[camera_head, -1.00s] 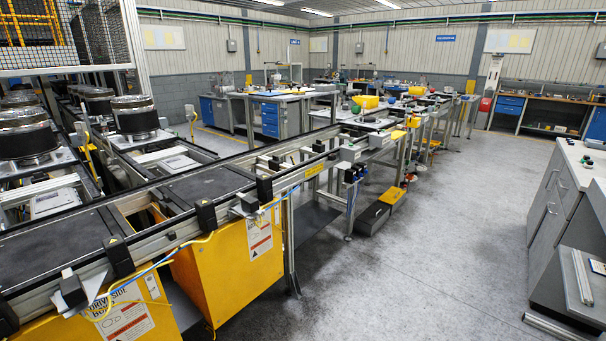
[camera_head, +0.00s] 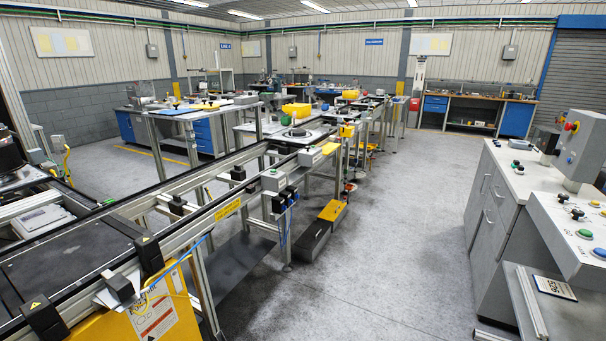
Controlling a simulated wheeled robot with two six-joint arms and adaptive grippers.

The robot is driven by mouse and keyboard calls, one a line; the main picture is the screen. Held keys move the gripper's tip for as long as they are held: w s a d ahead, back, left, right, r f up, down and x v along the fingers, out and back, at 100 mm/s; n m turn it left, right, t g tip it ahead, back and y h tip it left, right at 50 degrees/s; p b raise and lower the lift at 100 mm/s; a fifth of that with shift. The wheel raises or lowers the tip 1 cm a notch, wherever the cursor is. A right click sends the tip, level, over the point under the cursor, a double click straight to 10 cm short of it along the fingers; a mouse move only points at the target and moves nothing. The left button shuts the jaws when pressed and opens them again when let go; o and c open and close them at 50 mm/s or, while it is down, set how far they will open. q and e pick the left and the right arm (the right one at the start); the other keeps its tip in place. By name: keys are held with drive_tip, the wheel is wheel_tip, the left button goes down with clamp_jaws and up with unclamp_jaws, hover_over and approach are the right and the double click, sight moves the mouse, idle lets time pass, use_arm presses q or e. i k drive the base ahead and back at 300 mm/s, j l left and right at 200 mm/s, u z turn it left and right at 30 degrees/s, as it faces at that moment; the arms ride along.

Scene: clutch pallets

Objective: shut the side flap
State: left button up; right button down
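No side flap can be clearly made out in the head view. A yellow box (camera_head: 184,312) with a red-and-white label sits under the near edge of the conveyor line (camera_head: 62,262) at the lower left. I cannot tell whether any part of it is a flap. Neither of my grippers is in view.
The conveyor runs from the lower left toward the back. A black and yellow step (camera_head: 318,237) stands beside it. A grey cabinet (camera_head: 489,201) and a control desk with buttons (camera_head: 577,229) stand at the right. The grey floor (camera_head: 375,235) between is clear.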

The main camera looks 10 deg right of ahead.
sight(328, 149)
drive_tip(key=i+l+z, duration=0.35)
drive_tip(key=i, duration=0.6)
drive_tip(key=i+z, duration=0.35)
drive_tip(key=i, duration=0.65)
drive_tip(key=i+l+u, duration=0.1)
drive_tip(key=i+u, duration=0.15)
drive_tip(key=i, duration=0.35)
drive_tip(key=i+l+u, duration=0.25)
drive_tip(key=i, duration=0.3)
drive_tip(key=i+l+u, duration=0.2)
drive_tip(key=i, duration=0.4)
drive_tip(key=i+l+u, duration=0.25)
drive_tip(key=i+l, duration=0.15)
drive_tip(key=i, duration=0.15)
